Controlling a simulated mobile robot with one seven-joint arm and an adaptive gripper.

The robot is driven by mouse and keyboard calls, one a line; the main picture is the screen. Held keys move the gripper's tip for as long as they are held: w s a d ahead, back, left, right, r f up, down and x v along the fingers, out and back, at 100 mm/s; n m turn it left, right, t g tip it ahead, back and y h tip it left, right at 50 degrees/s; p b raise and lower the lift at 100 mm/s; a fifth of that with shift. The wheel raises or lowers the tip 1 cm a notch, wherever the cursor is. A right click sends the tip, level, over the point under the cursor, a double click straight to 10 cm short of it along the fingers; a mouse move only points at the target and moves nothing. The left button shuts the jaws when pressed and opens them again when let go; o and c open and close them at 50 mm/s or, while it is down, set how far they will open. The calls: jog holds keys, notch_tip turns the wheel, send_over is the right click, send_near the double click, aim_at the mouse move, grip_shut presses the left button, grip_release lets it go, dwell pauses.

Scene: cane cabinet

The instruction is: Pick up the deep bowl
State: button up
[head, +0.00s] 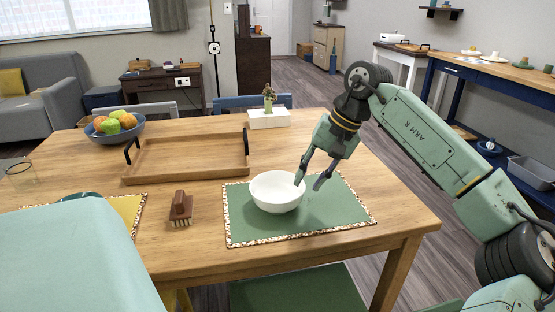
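The deep bowl (275,197) is white and stands upright on a green placemat (330,214) with a patterned border, near the table's front right. My gripper (309,184) reaches down from the upper right at the bowl's right side. Its two dark fingertips are spread apart. One fingertip overlaps the bowl's right rim in the picture, and the other shows to the right, outside the bowl. I cannot tell whether either touches the rim.
A wooden tray (187,171) with dark handles lies behind left. A brush (180,209) lies left of the placemat. The table's right side is clear.

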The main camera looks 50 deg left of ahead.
aim_at(302, 188)
jog(key=x, duration=0.4)
jog(key=shift+s+a+f, duration=0.15)
jog(key=shift+a+f, duration=0.1)
jog(key=shift+c, duration=0.4)
grip_shut()
